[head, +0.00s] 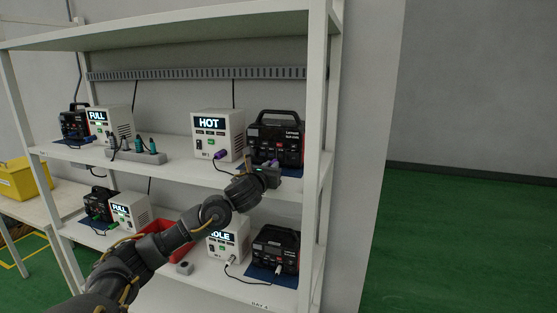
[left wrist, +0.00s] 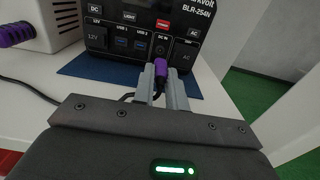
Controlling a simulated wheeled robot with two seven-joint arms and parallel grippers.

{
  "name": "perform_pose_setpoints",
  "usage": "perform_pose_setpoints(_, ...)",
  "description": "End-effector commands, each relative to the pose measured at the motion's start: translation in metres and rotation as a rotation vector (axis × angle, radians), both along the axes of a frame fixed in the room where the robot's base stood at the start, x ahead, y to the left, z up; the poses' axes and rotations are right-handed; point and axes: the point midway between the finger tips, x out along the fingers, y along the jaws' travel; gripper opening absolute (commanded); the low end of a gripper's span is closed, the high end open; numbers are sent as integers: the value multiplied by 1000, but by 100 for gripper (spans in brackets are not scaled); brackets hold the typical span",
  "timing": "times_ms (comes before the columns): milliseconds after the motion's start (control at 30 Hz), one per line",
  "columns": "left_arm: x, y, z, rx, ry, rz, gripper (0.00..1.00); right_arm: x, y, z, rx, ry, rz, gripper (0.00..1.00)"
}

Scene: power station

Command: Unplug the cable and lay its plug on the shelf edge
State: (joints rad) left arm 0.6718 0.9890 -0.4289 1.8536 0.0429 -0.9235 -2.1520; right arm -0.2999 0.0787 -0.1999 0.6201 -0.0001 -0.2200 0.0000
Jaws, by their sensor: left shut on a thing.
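My left gripper (head: 268,168) is at the front of the middle shelf (head: 180,164), before the black power station (head: 275,125). In the left wrist view its fingers (left wrist: 163,92) are shut on a purple plug (left wrist: 160,70). The plug is upright in that picture, just below the DC IN socket (left wrist: 161,50) of the power station. I cannot tell whether its tip is still in the socket. A dark cable (left wrist: 30,90) runs on the shelf behind the gripper. Another purple plug (head: 221,154) is at the white HOT charger (head: 217,128). My right gripper is not in view.
A blue mat (left wrist: 95,65) lies under the power station. A white shelf post (head: 318,120) stands close on the right. A power strip (head: 136,156) is to the left. More chargers and power stations fill the lower shelf, with a red bin (head: 172,230).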

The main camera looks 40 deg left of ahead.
Motion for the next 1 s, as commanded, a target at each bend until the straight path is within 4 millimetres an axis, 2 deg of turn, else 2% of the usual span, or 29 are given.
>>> perform_pose_setpoints(1000, -37, -13, 0, 1, 0, 0, 0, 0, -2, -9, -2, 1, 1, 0)
